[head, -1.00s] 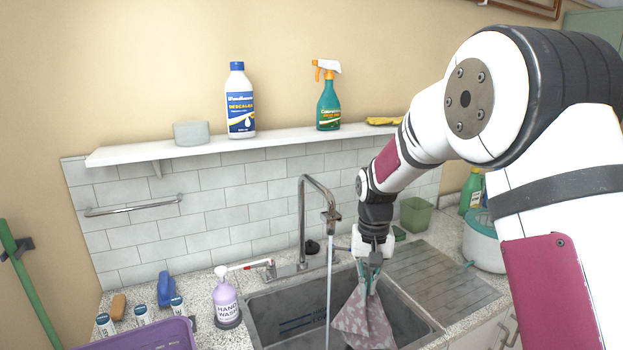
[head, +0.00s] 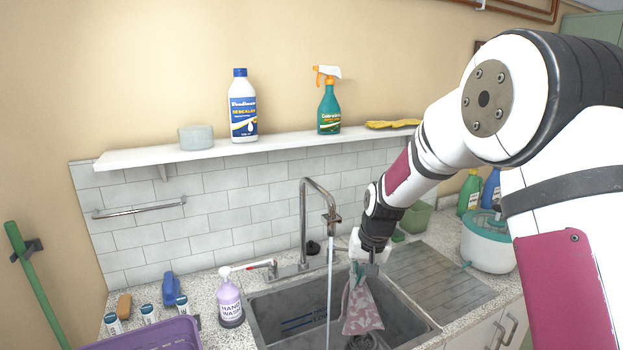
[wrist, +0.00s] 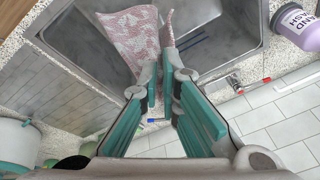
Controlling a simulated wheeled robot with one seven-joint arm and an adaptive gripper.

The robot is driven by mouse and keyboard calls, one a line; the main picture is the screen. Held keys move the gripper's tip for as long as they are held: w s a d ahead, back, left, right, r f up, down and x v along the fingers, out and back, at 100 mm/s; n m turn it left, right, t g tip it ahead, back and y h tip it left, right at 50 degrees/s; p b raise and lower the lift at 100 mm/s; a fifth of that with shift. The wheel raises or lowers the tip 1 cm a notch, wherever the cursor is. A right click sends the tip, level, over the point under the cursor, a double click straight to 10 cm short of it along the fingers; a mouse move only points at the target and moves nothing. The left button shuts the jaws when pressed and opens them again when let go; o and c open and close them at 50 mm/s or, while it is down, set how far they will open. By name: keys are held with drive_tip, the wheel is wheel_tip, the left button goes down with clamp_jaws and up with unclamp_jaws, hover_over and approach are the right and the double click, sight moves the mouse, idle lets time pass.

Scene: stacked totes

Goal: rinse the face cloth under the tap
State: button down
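The pink and white patterned face cloth (head: 362,312) hangs from my gripper (head: 360,274) over the sink basin. My gripper is shut on the cloth's upper part. In the wrist view the cloth (wrist: 130,38) spreads out beyond the teal fingers (wrist: 160,85), over the basin. The tap (head: 306,220) stands behind the basin, and a thin stream of water (head: 329,290) runs down from its spout. In the head view the stream is just left of the cloth, with a small gap between them. The cloth's gripped edge is partly hidden by the fingers.
The sink (head: 275,309) has a ribbed drainer (head: 440,280) on its right. A hand wash bottle (head: 229,303) stands left of the basin, near a purple tub (head: 165,335). A teal-lidded white pot (head: 487,245) stands beyond the drainer. A shelf (head: 130,159) runs above.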

drive_tip(key=w+a+t+y+p, duration=0.1)
drive_tip(key=w+a+t+y, duration=0.1)
drive_tip(key=w+t, duration=0.3)
drive_tip(key=shift+w+a+f, duration=0.3)
drive_tip(key=shift+w+a, duration=0.4)
drive_tip(key=shift+w, duration=0.5)
drive_tip(key=shift+w, duration=0.1)
drive_tip(key=shift+a, duration=0.15)
drive_tip(key=shift+s+a, duration=0.2)
drive_tip(key=shift+a, duration=0.3)
drive_tip(key=shift+s+a, duration=0.15)
drive_tip(key=shift+a, duration=0.3)
drive_tip(key=shift+d, duration=0.15)
drive_tip(key=shift+w+d, duration=0.25)
drive_tip(key=shift+d, duration=0.15)
